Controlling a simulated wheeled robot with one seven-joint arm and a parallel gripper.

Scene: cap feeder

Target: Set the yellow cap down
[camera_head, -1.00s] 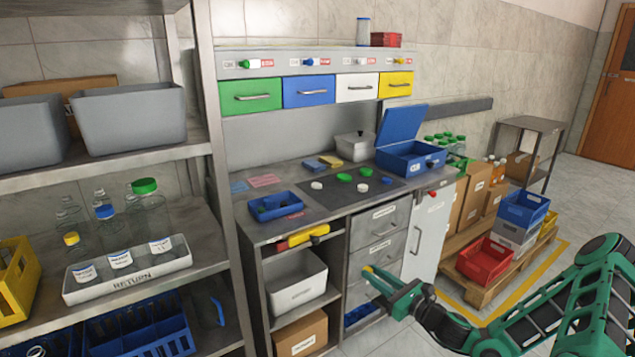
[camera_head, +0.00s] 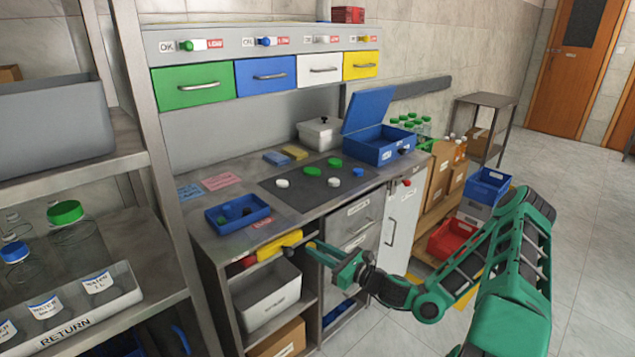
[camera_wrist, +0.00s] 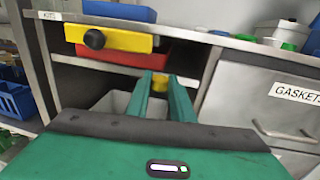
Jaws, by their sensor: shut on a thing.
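The yellow cap (camera_wrist: 161,83) is between the fingertips of my gripper (camera_wrist: 161,95) in the wrist view. In the head view my gripper (camera_head: 322,253) is shut on the cap (camera_head: 311,245), in front of the workbench and lower than its top. The grey worktop (camera_head: 235,264) carries a dark mat (camera_head: 290,207) with several loose green, white and blue caps on it. My fingers hide part of the yellow cap.
A blue tray (camera_head: 238,213) and an open blue box (camera_head: 376,146) stand on top. A rack with bottles (camera_head: 70,225) stands left.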

